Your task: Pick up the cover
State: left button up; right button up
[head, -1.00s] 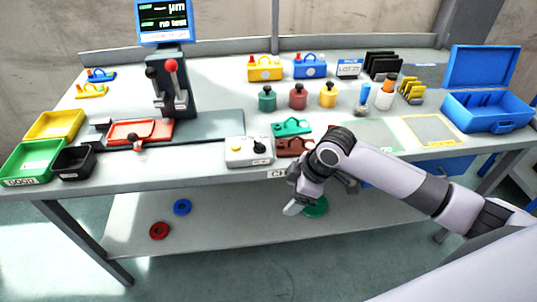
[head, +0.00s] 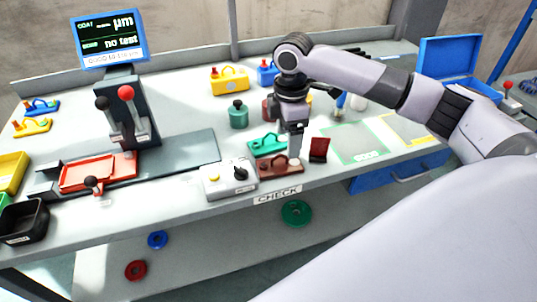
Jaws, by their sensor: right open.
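A dark red-brown cover-like piece (head: 275,167) with a raised handle lies flat near the front edge of the table, above the CHECK label. A similar green piece (head: 266,144) lies just behind it. My right gripper (head: 295,157) points down over the right end of the red-brown piece. Its light fingertip hides part of that piece, and I cannot tell whether they touch. The gripper is open and is seen nearly edge-on. My left gripper is out of view.
A grey box with a yellow button and black knob (head: 229,180) stands just left. A small dark red upright piece (head: 319,149) stands close right of the gripper. A green canister (head: 238,115) stands behind. The green-outlined mat (head: 358,144) is clear.

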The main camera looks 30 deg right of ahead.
aim_at(286, 158)
jog(key=shift+f, duration=0.2)
jog(key=f, duration=0.6)
jog(key=shift+s+a+f, duration=0.15)
jog(key=shift+a+f, duration=0.05)
jog(key=shift+f, duration=0.1)
jog(key=shift+r, duration=0.1)
jog(key=c, duration=1)
